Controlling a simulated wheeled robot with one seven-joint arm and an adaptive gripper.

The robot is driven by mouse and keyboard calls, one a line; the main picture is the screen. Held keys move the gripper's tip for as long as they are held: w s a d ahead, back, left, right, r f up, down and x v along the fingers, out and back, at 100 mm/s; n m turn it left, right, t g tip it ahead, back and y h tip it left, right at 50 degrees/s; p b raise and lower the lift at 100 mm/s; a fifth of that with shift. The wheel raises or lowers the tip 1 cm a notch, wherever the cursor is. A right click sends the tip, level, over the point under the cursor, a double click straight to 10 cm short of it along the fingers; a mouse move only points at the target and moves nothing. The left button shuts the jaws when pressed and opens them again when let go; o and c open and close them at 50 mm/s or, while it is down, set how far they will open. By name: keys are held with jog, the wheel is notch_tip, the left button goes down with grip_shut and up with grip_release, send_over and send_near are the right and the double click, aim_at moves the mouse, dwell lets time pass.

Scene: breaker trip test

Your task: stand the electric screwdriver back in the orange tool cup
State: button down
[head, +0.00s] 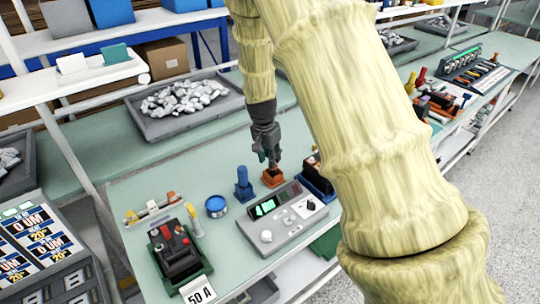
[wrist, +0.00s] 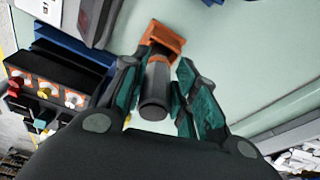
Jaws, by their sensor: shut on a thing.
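My gripper (head: 268,158) points down over the bench in the head view, just above the orange tool cup (head: 273,178). In the wrist view, my gripper (wrist: 160,78) is shut on the electric screwdriver (wrist: 154,92), a dark cylinder with an orange part towards its far end. The orange tool cup (wrist: 166,38) lies just beyond the screwdriver there, and the screwdriver's far end overlaps it in the picture. The fingers largely hide the screwdriver in the head view. I cannot tell whether its lower end is inside the cup.
A grey meter box (head: 285,218) stands just in front of the cup. A blue upright object (head: 244,184) and a round blue tin (head: 215,206) stand to the left. A dark blue bin (head: 318,178) is close on the right. A tray of grey pieces (head: 150,118) lies behind.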

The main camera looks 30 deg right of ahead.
jog(key=shift+f, duration=0.5)
jog(key=c, duration=1)
grip_release()
jog(key=shift+c, duration=0.2)
notch_tip(320, 180, up, 12)
jog(key=a, duration=0.2)
jog(key=shift+s, duration=0.45)
jog(key=o, duration=1)
jog(key=shift+f, duration=0.1)
